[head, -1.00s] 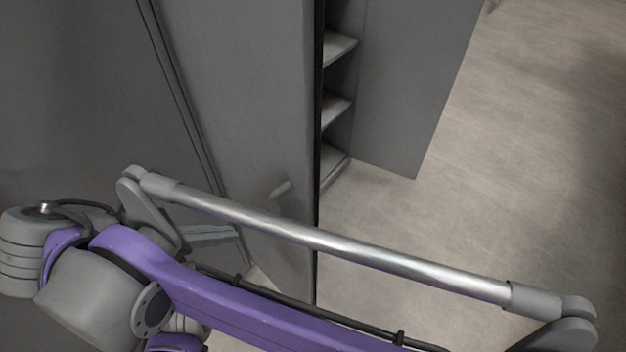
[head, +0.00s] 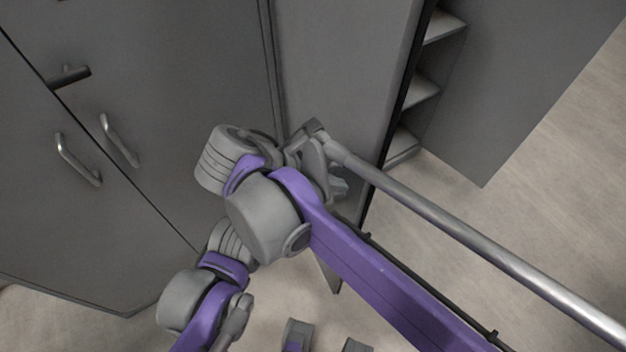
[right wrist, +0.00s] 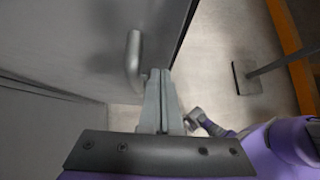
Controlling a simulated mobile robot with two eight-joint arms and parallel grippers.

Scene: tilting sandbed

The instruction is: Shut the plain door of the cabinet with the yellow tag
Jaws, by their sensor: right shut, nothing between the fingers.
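A grey cabinet door (head: 345,60) stands open in the middle of the head view. Its bar handle (right wrist: 133,62) shows in the right wrist view; in the head view my arm hides it. Shelves (head: 425,88) of the open cabinet show behind the door's edge. A second grey panel (head: 520,90) stands to their right. No yellow tag is visible, so I cannot tell which cabinet carries it. My right gripper (head: 340,188) is in front of the door's lower part; in the right wrist view its fingers (right wrist: 162,98) are shut, empty, just right of the handle.
Closed grey cabinet doors with bar handles (head: 75,160) fill the left of the head view. Bare floor (head: 540,210) lies at the right. An orange strip (right wrist: 287,40) and a dark plate with a post (right wrist: 245,78) stand on the right in the right wrist view.

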